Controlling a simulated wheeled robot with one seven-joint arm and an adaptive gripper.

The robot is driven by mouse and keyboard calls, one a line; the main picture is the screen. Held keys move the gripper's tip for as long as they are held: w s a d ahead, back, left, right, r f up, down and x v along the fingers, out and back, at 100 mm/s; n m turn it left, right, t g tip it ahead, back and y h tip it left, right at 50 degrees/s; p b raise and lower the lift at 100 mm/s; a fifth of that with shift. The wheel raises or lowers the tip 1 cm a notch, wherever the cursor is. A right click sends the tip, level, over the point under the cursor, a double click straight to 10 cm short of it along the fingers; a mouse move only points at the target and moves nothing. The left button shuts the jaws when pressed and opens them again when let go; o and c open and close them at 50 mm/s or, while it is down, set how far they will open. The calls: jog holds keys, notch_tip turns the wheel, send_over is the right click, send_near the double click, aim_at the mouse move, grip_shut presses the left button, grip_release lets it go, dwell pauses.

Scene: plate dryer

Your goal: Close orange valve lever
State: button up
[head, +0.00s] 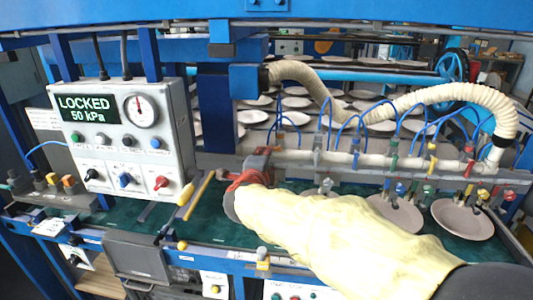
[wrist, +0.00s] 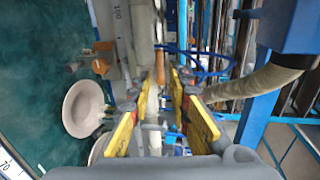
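My gripper (wrist: 163,80) shows in the wrist view with its two yellow-sided fingers apart. An orange-brown lever-like piece (wrist: 160,66) stands upright in the gap near the fingertips, beside the white pipe. I take it for the orange valve lever; I cannot tell whether a finger touches it. In the head view my gripper (head: 257,165) is at the left end of the white manifold pipe (head: 345,158), and the orange lever cannot be made out there.
A control box (head: 125,135) reading "LOCKED 50 kPa" stands at left. A ribbed hose (head: 340,108) and thin blue tubes arch above the pipe. Plates (head: 462,220) rest on the green surface below. Another orange piece (wrist: 100,66) is left of my fingers in the wrist view.

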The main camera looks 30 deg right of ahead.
jog(key=v, duration=0.4)
jog(key=shift+s, duration=0.1)
jog(key=shift+a+f, duration=0.1)
dwell(0.3)
